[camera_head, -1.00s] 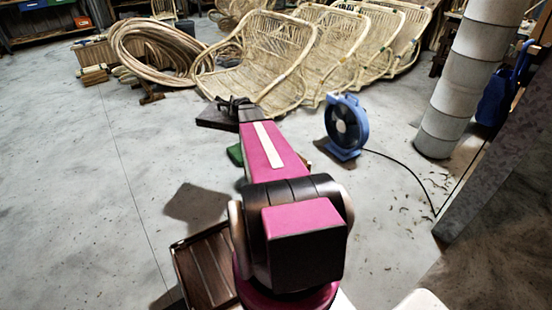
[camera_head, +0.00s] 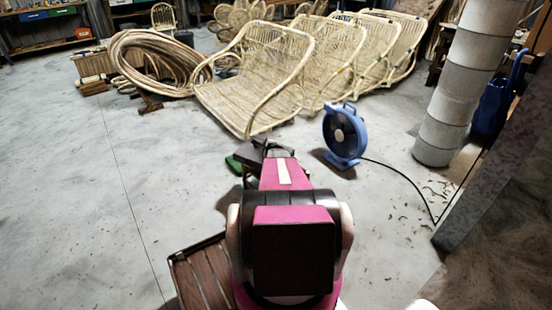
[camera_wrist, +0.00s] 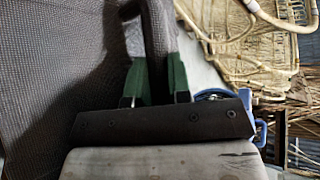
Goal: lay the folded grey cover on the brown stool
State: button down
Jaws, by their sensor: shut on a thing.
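My gripper (camera_wrist: 155,80) has green fingers in the wrist view, shut on the folded grey cover (camera_wrist: 55,80). The cover's finely woven cloth fills the left of that view, and a thick fold passes between the fingers. In the head view the cover (camera_head: 250,153) is a small dark shape held off the end of my arm; the arm hides much of the gripper. A brown slatted wooden top (camera_head: 195,280), which looks like the stool, is at the lower left beside my arm, apart from the cover. My arm and the frame edge cut off part of it.
A blue fan (camera_head: 344,135) stands right of the gripper, its cable trailing across the floor. Rattan chair frames (camera_head: 255,85) and coiled rattan (camera_head: 150,60) lie behind. A green object (camera_head: 232,163) shows beside the cover. A pale column (camera_head: 460,90) stands right. The left floor is clear.

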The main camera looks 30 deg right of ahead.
jog(key=d+f, duration=0.1)
jog(key=s+d+f, duration=0.1)
jog(key=d, duration=0.1)
jog(key=s+d+f, duration=0.1)
jog(key=d, duration=0.1)
jog(key=shift+s+d+f, duration=0.1)
jog(key=shift+d+f, duration=0.15)
jog(key=shift+f, duration=2)
jog(key=c, duration=1.1)
grip_release()
jog(key=shift+f, duration=0.1)
jog(key=shift+o, duration=0.2)
